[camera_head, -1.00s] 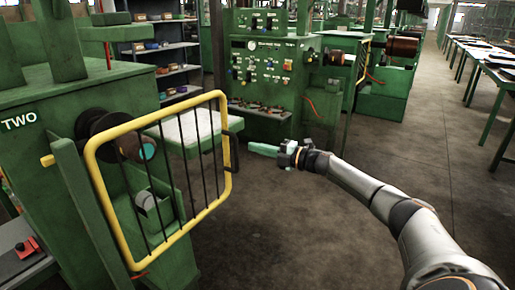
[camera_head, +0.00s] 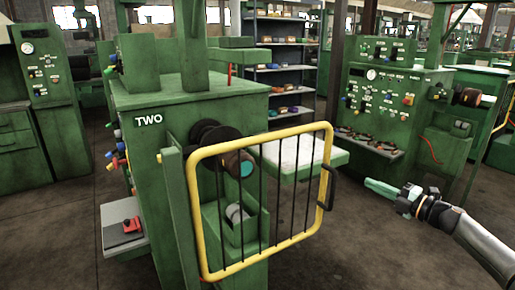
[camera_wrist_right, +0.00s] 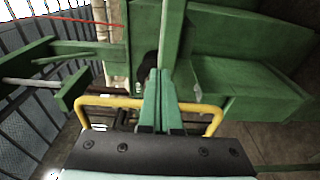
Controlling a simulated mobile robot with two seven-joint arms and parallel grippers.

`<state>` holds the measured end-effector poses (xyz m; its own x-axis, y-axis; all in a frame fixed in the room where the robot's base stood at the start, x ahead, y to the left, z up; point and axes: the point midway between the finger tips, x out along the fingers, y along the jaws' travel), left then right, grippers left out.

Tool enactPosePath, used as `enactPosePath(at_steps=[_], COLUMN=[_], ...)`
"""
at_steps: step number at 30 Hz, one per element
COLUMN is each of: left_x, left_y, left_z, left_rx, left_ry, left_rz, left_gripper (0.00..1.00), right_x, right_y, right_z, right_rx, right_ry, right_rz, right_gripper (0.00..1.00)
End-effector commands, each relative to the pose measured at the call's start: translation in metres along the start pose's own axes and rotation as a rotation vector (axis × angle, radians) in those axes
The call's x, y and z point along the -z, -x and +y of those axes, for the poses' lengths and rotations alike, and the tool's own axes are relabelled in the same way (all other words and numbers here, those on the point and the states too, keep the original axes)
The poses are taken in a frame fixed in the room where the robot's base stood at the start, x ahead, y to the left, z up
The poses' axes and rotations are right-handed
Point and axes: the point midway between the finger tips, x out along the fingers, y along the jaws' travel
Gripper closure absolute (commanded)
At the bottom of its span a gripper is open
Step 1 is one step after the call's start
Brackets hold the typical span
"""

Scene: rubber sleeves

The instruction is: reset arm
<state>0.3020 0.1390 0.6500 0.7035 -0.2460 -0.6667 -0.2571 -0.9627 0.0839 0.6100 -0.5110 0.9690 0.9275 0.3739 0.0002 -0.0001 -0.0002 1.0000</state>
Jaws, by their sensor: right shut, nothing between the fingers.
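My right gripper (camera_head: 381,190) is at the right of the head view, to the right of the yellow guard gate and apart from it. Its green fingers are shut together with nothing between them. They also show shut in the right wrist view (camera_wrist_right: 161,85), in front of green machine parts and a yellow bar. My right arm (camera_head: 470,235) comes in from the right edge. My left gripper is not in view.
The green machine marked TWO (camera_head: 160,170) stands at centre left. Its yellow barred gate (camera_head: 197,225) with a dark handle juts toward me. A control-panel machine (camera_head: 390,85) stands behind the right gripper. A shelf (camera_head: 284,66) stands farther back. Floor (camera_head: 375,265) is clear below the gripper.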

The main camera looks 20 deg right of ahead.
Motion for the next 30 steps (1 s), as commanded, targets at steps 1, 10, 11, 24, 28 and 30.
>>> enactPosePath(at_steps=[1,10,11,24,28,30], left_x=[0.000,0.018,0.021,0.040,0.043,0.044], left_y=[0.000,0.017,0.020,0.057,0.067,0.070], left_z=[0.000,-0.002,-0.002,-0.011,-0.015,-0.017], left_rx=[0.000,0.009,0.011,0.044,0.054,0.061], left_ry=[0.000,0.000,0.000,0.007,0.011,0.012], left_rz=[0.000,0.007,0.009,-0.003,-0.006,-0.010], left_gripper=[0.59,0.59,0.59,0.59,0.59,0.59], right_x=[0.002,0.103,0.121,0.351,0.397,0.413], right_y=[-0.001,-0.031,-0.031,0.067,0.114,0.135], right_z=[-0.002,-0.092,-0.106,-0.228,-0.235,-0.236], right_rx=[0.001,0.060,0.072,0.304,0.377,0.407], right_ry=[-0.004,-0.304,-0.361,-1.193,-1.396,-1.478], right_rz=[0.001,0.010,0.003,-0.340,-0.496,-0.570], right_gripper=[1.00,1.00,1.00,1.00,1.00,1.00])
